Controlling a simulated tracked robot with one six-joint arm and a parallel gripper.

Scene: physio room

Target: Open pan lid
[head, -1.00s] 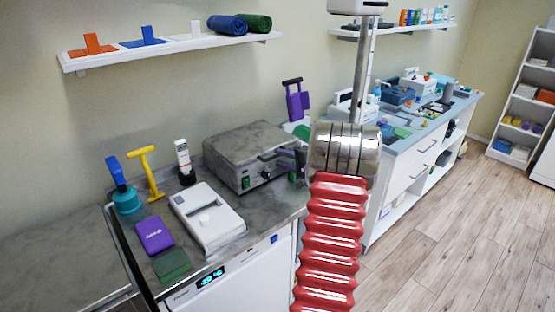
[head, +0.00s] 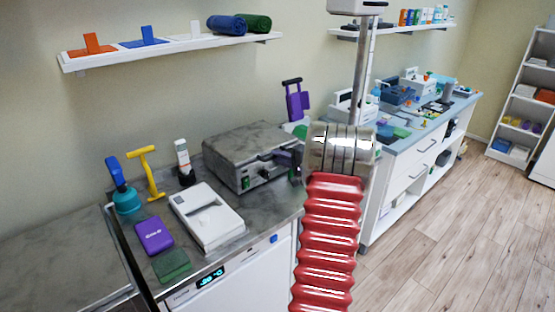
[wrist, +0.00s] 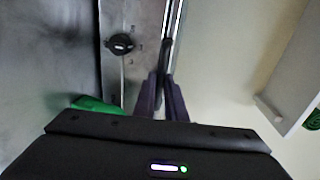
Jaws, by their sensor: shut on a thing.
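The pan is a grey, worn metal box (head: 240,181) on the stone counter, with a flat grey lid (head: 248,143) that looks level and down. A knob (wrist: 121,43) and the front panel show in the wrist view. My gripper (head: 291,157) is at the box's right front side, partly hidden behind my red arm. In the wrist view my gripper (wrist: 162,82) has its dark purple fingers closed around a dark bar-like handle (wrist: 166,52) along the front edge. The exact contact is partly hidden by the fingers.
A white device (head: 208,217), purple box (head: 154,235), green block (head: 171,265), teal-and-blue tool (head: 124,197) and yellow T-shaped tool (head: 145,172) stand left of the pan. A wall shelf (head: 165,51) hangs above. A blue-topped counter (head: 425,125) is at right.

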